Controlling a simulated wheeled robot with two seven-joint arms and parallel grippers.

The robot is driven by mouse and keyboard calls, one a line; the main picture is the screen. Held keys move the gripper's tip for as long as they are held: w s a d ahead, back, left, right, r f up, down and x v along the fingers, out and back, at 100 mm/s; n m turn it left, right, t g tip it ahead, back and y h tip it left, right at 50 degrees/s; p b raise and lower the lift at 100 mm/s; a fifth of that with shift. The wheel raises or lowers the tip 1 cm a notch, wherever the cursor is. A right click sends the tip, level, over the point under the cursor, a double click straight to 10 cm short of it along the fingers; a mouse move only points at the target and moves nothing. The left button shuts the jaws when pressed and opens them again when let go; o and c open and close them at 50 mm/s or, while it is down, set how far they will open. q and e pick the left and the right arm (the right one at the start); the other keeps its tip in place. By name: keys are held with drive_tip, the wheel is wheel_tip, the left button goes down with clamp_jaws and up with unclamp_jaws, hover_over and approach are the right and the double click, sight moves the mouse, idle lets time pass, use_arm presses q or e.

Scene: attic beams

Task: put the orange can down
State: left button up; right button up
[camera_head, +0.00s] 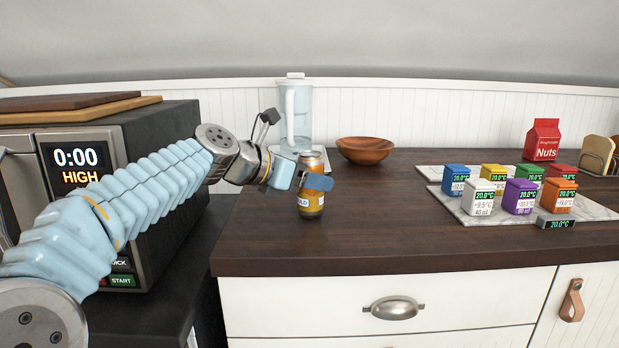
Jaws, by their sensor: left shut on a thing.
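The orange can (311,206) is upright at the left part of the dark wooden countertop (400,235). My left gripper (300,183) comes in from the left and is shut on the upper half of the can. A blue finger crosses the can's front and hides part of its label. The can's base looks to be at or just above the counter; I cannot tell if it touches. My right gripper is out of view.
A water pitcher (296,112) and a wooden bowl (365,149) stand behind the can. Several coloured boxes stand on marble boards (455,203) at the right, near a red Nuts bag (542,140). A microwave (150,160) is at left. The counter's middle is clear.

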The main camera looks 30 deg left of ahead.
use_arm(q)
drive_tip(key=o, duration=1.4)
drive_tip(key=shift+f, duration=0.1)
drive_tip(key=shift+s+a+r, duration=0.1)
drive_tip(key=shift+s+r, duration=0.1)
drive_tip(key=shift+r, duration=0.05)
drive_tip(key=v, duration=1.1)
drive_tip(key=shift+s+a+r, duration=0.1)
drive_tip(key=shift+s, duration=0.1)
